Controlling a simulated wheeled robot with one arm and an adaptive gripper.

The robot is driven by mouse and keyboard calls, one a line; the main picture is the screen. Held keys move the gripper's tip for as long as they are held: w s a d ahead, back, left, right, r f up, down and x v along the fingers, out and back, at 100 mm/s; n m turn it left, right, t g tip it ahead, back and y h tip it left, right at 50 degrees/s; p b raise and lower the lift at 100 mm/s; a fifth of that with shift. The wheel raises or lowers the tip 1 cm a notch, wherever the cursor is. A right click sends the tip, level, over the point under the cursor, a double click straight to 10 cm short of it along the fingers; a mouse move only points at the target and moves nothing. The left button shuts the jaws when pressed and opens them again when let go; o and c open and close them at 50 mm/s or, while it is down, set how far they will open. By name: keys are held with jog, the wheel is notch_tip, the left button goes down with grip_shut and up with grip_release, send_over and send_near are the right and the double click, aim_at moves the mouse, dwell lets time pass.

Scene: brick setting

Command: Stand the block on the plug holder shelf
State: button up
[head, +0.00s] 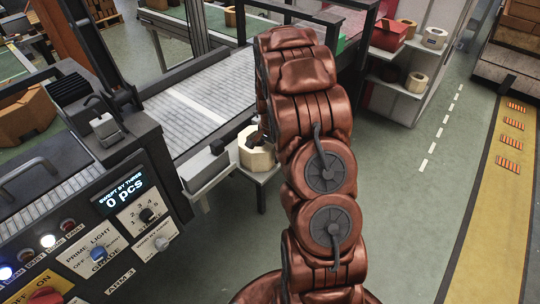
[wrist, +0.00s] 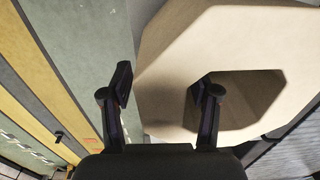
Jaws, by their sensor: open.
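The block is a cream, many-sided ring with a hole; in the head view the block (head: 257,157) sits on a small pale ledge (head: 268,178) beside the conveyor. My arm partly covers it. In the wrist view the block (wrist: 200,50) fills the upper right. My gripper (wrist: 166,90) is open: its left finger is outside the block's left side, and its right finger is at the hole. I cannot tell whether either finger touches. In the head view the gripper is mostly hidden behind my arm. Which shelf is the plug holder shelf is unclear.
A white shelf unit (head: 397,100) at the back right bears several similar blocks and a red bin (head: 388,36). A control panel (head: 120,215) reading "0 pcs" stands at the left, near the conveyor (head: 215,95). Green floor (head: 415,215) is clear on the right.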

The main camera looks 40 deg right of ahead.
notch_tip(320, 180, up, 10)
jog(key=b, duration=0.3)
jog(key=shift+s+b, duration=0.1)
jog(key=shift+b, duration=0.2)
jog(key=shift+r, duration=0.45)
jog(key=shift+s+a+r, duration=0.15)
jog(key=shift+s+a, duration=0.05)
jog(key=shift+a, duration=0.1)
jog(key=s+a+r+n+g, duration=0.1)
jog(key=s+a+r+n, duration=0.35)
jog(key=s+a, duration=0.55)
jog(key=s+a+r+n, duration=0.3)
jog(key=s+a+n, duration=0.3)
jog(key=s+a, duration=0.5)
jog(key=s+a+f+n+g, duration=0.1)
jog(key=s+a+n, duration=0.2)
jog(key=s, duration=0.8)
jog(key=shift+a+f+n, duration=0.35)
jog(key=shift+f+n, duration=0.05)
jog(key=shift+n, duration=0.55)
jog(key=shift+s, duration=0.1)
jog(key=shift+c, duration=0.3)
